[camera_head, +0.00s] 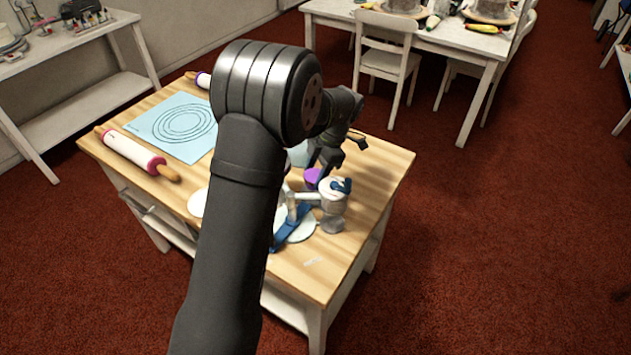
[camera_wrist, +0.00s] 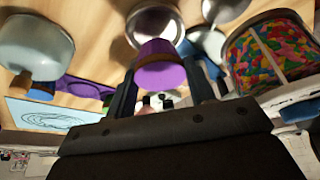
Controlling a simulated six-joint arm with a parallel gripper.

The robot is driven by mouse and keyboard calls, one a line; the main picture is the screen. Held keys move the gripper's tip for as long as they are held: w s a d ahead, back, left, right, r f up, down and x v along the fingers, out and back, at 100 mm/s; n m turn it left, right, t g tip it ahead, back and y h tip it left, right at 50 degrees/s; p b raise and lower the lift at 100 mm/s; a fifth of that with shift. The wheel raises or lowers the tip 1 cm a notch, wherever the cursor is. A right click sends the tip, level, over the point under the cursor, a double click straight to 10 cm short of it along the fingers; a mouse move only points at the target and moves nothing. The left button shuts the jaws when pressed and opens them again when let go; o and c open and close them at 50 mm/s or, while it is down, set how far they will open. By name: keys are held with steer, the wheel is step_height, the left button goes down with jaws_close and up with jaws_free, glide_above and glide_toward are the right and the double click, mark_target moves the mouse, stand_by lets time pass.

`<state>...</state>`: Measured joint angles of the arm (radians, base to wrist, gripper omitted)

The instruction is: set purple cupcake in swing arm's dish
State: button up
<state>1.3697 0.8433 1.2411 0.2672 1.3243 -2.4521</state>
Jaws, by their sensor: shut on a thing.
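A purple cupcake (camera_wrist: 160,72) sits between the two fingers of my gripper (camera_wrist: 161,66) in the wrist view. The fingers are shut on it. In the head view, the purple cupcake (camera_head: 312,175) shows at the end of my gripper (camera_head: 319,170), above the table. A white swing arm (camera_head: 305,196) with blue parts stands just in front of it, partly hidden by my arm. In the wrist view, a shiny round metal dish (camera_wrist: 150,27) lies just beyond the cupcake. I cannot tell for sure whether it is the swing arm's dish.
A candy-filled jar (camera_wrist: 270,55) and a pale pot (camera_wrist: 35,45) flank my gripper. The wooden table (camera_head: 375,170) also bears a blue mat (camera_head: 165,128) and a rolling pin (camera_head: 130,150). Its right side is mostly clear.

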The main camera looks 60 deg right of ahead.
steer(key=shift+f, duration=1.65)
steer(key=shift+f, duration=0.15)
steer(key=o, duration=1)
steer(key=v, duration=1.2)
steer(key=x, duration=1.1)
steer(key=shift+w+a+f, duration=0.1)
steer(key=shift+a+f, duration=0.05)
steer(key=shift+f, duration=0.1)
steer(key=shift+r, duration=1.65)
